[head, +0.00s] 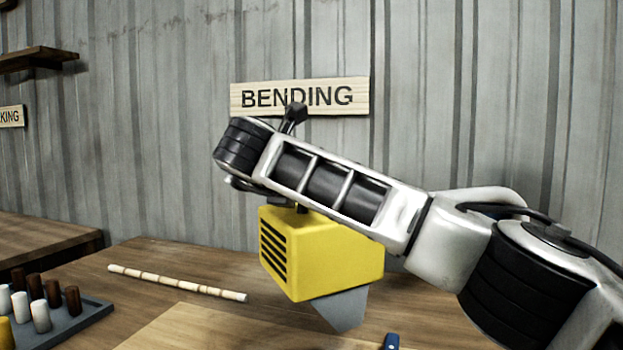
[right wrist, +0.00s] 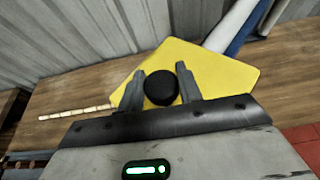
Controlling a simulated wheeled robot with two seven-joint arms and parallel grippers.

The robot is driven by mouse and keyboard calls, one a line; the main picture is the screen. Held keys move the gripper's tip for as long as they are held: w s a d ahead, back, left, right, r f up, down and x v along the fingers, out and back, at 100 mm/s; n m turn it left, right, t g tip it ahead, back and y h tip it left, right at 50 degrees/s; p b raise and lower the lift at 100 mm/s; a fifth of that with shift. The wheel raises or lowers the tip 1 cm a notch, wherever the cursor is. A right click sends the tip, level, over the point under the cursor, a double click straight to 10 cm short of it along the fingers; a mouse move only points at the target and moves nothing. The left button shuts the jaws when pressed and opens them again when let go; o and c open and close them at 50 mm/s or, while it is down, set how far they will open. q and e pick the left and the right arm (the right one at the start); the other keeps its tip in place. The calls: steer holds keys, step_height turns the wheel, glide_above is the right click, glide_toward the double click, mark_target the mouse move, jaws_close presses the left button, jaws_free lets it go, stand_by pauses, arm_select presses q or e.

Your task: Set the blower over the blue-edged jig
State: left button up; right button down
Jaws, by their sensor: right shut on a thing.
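The yellow blower (head: 320,253) has a slotted vent on its left face and a grey wedge-shaped nozzle (head: 342,308) underneath. It hangs above the wooden table. My right gripper (right wrist: 160,86) is shut on the black knob on top of the blower, one finger on each side; in the head view the arm mostly hides the fingers. A small blue piece (head: 390,341) shows at the bottom edge of the head view. In the right wrist view a pale form with a blue band (right wrist: 240,30), which looks like the blue-edged jig, stands beyond the blower, partly hidden by it.
A jointed rattan pole (head: 178,283) lies on the table, left of the blower. A grey tray (head: 90,318) with several brown, white and yellow pegs sits at lower left. A BENDING sign (head: 350,96) hangs on the corrugated wall behind. Table around the pole is clear.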

steer(key=shift+w+a, duration=0.3)
steer(key=shift+w, duration=0.25)
arm_select(q)
steer(key=shift+w+a, duration=0.1)
steer(key=shift+w, duration=0.45)
arm_select(e)
steer(key=shift+w+f, duration=0.1)
steer(key=shift+w, duration=0.05)
steer(key=c, duration=0.9)
jaws_free()
steer(key=shift+c, duration=0.2)
arm_select(q)
steer(key=shift+r, duration=0.1)
steer(key=shift+s, duration=0.1)
arm_select(e)
steer(key=shift+s+a+r, duration=0.1)
steer(key=shift+s+r, duration=0.1)
steer(key=shift+s, duration=0.1)
arm_select(q)
steer(key=f+b, duration=0.1)
steer(key=b, duration=0.2)
steer(key=shift+f, duration=0.2)
arm_select(e)
steer(key=v, duration=1.5)
steer(key=shift+a, duration=0.2)
